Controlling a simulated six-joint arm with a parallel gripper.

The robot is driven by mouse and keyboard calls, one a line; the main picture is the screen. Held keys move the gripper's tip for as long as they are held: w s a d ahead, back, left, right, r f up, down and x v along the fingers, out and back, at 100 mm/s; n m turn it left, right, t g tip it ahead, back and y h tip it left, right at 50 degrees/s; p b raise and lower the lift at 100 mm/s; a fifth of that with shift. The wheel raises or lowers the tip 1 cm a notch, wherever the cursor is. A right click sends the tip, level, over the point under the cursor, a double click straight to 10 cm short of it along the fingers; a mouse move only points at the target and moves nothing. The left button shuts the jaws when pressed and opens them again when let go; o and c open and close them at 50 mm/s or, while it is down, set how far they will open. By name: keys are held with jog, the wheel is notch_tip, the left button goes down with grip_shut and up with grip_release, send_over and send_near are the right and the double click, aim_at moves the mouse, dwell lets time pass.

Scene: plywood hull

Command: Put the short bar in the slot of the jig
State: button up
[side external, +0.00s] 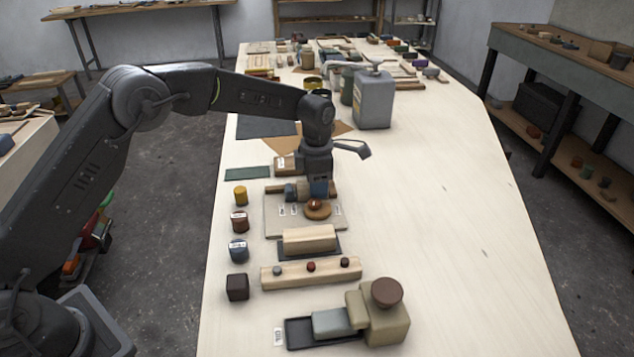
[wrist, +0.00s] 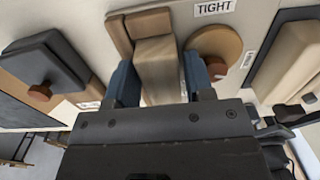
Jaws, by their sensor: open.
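My gripper (side external: 318,195) points down over a pale board (side external: 276,226) with small white labels, which looks like the jig. In the wrist view its two blue fingers (wrist: 160,80) are open, one on each side of a short tan wooden bar (wrist: 157,62). I cannot tell whether the fingers touch the bar. A brown wooden piece (wrist: 119,36) lies against the bar's left side. A label reading TIGHT (wrist: 215,8) is on the board to the right. My gripper hides most of the bar in the side view, and I cannot make out the slot.
A round wooden disc (side external: 317,212) with a reddish knob sits close beside the fingers. In front are a tan block (side external: 309,239) on a dark base and a wooden rail (side external: 311,272) with small knobs. A grey can (side external: 374,98) stands behind. The bench's right side is clear.

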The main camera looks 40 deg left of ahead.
notch_tip(320, 180, up, 11)
jog(key=s+a+r+m+t, duration=0.1)
jog(key=s+a+r+m, duration=0.1)
jog(key=s+r+m, duration=0.6)
jog(key=s+a+r+m+t, duration=0.2)
jog(key=s+r+m, duration=0.3)
jog(key=s, duration=0.4)
jog(key=s+a+f+m+t, duration=0.1)
jog(key=s+f+m, duration=0.2)
jog(key=s+m, duration=0.4)
jog(key=s+a+f+m+t, duration=0.1)
jog(key=s+f+m, duration=0.3)
jog(key=s+m, duration=0.3)
jog(key=s, duration=0.4)
jog(key=shift+t, duration=0.3)
jog(key=shift+o, duration=0.5)
jog(key=shift+w+r, duration=0.1)
